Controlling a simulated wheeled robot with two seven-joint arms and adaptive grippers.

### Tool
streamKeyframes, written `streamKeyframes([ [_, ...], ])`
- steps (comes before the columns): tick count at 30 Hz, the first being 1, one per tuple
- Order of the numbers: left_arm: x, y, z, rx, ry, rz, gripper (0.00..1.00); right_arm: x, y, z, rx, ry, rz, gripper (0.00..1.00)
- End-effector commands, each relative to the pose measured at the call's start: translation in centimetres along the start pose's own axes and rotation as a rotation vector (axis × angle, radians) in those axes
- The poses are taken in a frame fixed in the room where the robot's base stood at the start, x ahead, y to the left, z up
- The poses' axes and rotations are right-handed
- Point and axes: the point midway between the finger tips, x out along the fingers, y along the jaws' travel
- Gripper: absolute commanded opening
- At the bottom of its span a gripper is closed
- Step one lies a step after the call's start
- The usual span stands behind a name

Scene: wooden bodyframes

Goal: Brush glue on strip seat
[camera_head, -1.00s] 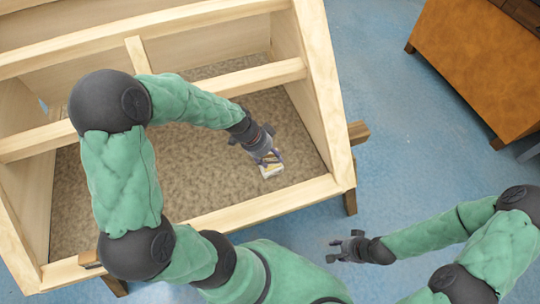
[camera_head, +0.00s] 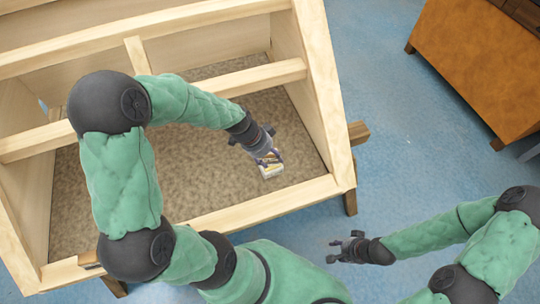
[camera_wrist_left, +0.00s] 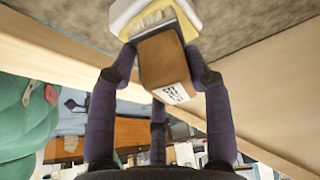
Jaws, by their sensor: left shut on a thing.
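My left gripper (camera_head: 267,157) reaches down inside the wooden bodyframe (camera_head: 255,208). In the left wrist view its fingers (camera_wrist_left: 165,75) are closed around a brown block-like piece (camera_wrist_left: 163,62) with a small printed label. It looks like part of a brush, but I cannot be sure. A white and yellow thing (camera_wrist_left: 125,15) shows just beyond it against the speckled floor panel. In the head view a small white and yellow thing (camera_head: 271,171) shows at the fingertips. I cannot tell whether it touches the panel. My right gripper (camera_head: 345,248) is open and empty, outside the frame.
Wooden crossbars (camera_head: 230,86) span the bodyframe, and its right side wall (camera_head: 303,90) stands close to my left gripper. The speckled floor panel (camera_head: 200,185) is otherwise clear around it. A brown cabinet (camera_head: 475,65) stands at the upper right. Blue floor (camera_head: 390,130) lies open between.

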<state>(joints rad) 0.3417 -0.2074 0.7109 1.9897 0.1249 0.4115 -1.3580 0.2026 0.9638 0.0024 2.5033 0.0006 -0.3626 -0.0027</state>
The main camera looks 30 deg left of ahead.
Motion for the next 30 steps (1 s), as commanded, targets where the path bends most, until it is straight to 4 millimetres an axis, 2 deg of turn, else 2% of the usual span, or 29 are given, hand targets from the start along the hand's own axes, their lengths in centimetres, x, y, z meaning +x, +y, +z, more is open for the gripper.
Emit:
streamKeyframes([
  [30, -6.2, 0.1, -2.6, 0.000, 0.000, 0.000, 0.24, -4.3, -1.5, 0.2, 0.000, 0.000, 0.000, 0.40],
])
